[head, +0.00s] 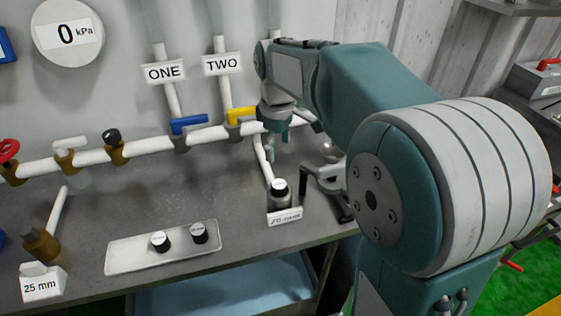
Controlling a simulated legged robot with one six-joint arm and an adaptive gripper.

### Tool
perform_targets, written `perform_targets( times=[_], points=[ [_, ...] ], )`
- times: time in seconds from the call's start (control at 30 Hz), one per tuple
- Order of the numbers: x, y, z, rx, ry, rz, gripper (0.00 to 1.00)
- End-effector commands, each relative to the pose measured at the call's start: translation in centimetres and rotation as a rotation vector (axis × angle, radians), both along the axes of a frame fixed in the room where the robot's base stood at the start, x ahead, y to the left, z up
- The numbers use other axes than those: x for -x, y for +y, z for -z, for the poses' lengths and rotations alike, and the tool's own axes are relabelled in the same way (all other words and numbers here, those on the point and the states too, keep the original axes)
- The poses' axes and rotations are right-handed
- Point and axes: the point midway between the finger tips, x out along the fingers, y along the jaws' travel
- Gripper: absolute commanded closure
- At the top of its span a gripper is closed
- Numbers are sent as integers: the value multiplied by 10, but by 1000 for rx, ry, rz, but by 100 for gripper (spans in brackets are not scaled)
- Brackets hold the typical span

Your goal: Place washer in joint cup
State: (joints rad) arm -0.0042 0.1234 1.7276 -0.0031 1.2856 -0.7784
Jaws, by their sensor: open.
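A similar black piece with a white top (279,187) sits at the grey joint cup (280,202) behind the 20 mm label. I cannot tell how deep it sits. A brown joint cup (40,244) with a white pipe stands behind the 25 mm label at the left. My gripper (275,138) is open, pointing down above and behind the 20 mm joint. Its fingertips are small and partly unclear, with nothing visibly held.
The pale tray (122,260) lies near the bench's front edge. White pipes with a blue-handled valve (188,124) and a yellow-handled valve (240,114) run along the back. A dark metal fixture (330,185) stands right of the 20 mm joint. The bench's middle (150,205) is clear.

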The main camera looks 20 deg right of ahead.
Motion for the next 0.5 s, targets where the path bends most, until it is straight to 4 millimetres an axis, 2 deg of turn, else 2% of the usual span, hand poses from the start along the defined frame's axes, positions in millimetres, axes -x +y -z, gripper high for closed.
perform_targets(
  times=[0.17, 0.3, 0.5],
  points=[
    [22, 0, -12, -2, -46, 68, 14],
    [54, -1, -22, -12, -119, 181, 14],
    [100, -1, -27, -41, -220, 345, 14]
  ],
)
